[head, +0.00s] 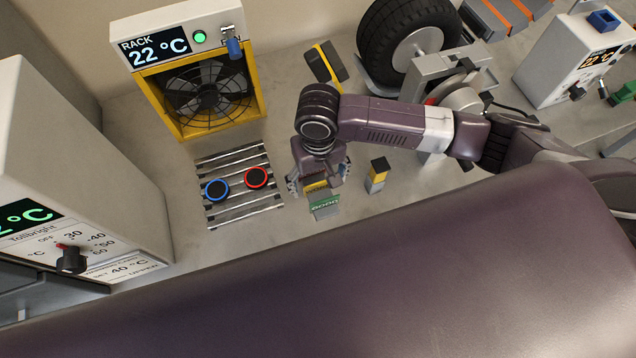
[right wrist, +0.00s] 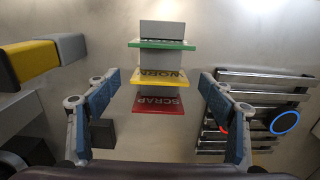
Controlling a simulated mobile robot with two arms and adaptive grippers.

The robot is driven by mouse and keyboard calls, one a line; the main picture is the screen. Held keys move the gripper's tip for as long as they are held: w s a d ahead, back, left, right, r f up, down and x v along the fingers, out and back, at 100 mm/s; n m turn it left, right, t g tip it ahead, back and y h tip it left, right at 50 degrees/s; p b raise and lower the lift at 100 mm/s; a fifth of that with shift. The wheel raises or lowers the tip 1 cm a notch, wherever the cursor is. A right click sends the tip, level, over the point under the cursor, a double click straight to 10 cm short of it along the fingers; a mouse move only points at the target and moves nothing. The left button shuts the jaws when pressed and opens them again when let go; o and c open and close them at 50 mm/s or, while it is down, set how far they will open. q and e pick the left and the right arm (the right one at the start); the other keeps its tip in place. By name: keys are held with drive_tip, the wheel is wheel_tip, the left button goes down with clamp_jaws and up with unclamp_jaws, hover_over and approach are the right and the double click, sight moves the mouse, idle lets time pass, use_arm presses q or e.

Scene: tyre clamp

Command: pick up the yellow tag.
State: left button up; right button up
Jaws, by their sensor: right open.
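The yellow tag (right wrist: 160,78) is a flat plate with dark lettering, seen in the right wrist view between a green tag (right wrist: 160,44) and a red tag (right wrist: 158,104) on a grey stepped holder (right wrist: 162,28). In the head view the yellow tag (head: 316,186) shows partly under my right gripper (head: 319,181), with the green tag in front of it. My right gripper is open, its blue-padded fingers to either side of the tags and apart from them. The red tag is hidden in the head view. My left gripper is not in view.
A slatted metal rack (head: 243,207) with a blue-ringed and a red-ringed disc stands left of the gripper. A yellow and grey block (head: 377,176) stands close on its right. A fan unit (head: 190,70), a tyre (head: 408,35) and a grey cabinet (head: 80,170) stand around the bench.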

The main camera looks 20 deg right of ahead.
sight(318, 188)
drive_tip(key=shift+f, duration=0.7)
drive_tip(key=shift+w+f, duration=0.1)
drive_tip(key=shift+f, duration=0.4)
drive_tip(key=c, duration=0.7)
drive_tip(key=shift+c, duration=1.4)
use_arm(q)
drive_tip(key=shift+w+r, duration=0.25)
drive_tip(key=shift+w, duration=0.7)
